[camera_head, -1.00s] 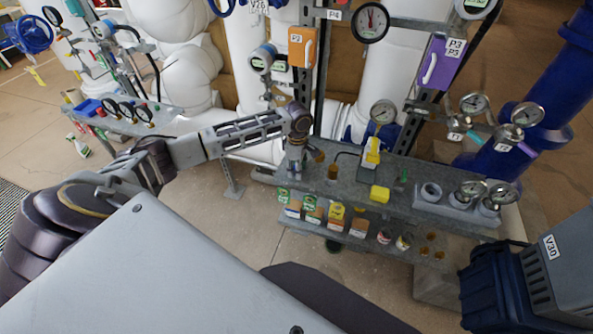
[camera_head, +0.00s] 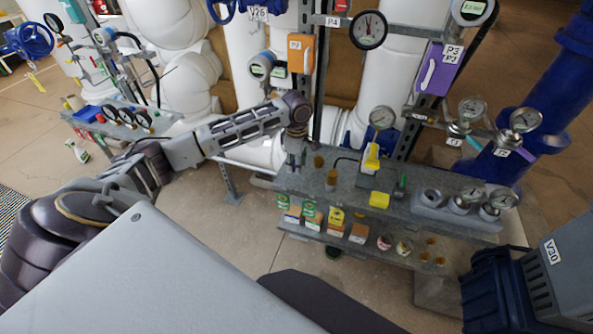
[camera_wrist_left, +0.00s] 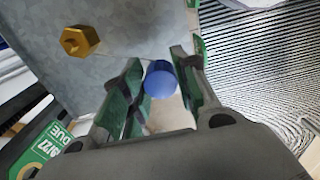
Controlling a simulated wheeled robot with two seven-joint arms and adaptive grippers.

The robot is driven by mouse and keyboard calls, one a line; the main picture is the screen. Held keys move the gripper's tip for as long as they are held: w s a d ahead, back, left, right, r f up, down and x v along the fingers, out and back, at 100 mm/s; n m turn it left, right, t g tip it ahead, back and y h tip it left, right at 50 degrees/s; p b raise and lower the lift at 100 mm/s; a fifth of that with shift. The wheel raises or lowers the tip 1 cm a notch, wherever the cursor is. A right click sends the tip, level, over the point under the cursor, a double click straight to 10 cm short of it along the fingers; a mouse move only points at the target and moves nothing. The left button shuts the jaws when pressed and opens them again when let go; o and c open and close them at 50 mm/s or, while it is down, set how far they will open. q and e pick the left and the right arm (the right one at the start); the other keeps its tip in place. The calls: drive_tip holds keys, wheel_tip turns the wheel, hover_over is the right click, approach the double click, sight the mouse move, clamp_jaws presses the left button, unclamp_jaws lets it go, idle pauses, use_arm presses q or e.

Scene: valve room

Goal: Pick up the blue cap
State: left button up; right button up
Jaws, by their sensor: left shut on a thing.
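The blue cap (camera_wrist_left: 160,82) is a small round blue piece between the two fingers of my left gripper (camera_wrist_left: 158,85) in the left wrist view. The fingers, with dark green pads, are shut on it. In the head view my left gripper (camera_head: 294,150) points down over the left end of the grey metal bench (camera_head: 350,190). The cap cannot be made out there. My right gripper is not in view.
A brass hex fitting (camera_wrist_left: 80,41) sits on the grey surface in the left wrist view. Small boxes (camera_head: 312,217) line the lower shelf. Gauges (camera_head: 382,117) and pipes stand behind.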

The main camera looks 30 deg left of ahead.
use_arm(q)
drive_tip(key=shift+r, duration=2.3)
drive_tip(key=shift+o, duration=1.1)
drive_tip(key=c, duration=0.3)
drive_tip(key=shift+c, duration=0.2)
drive_tip(key=shift+r, duration=0.1)
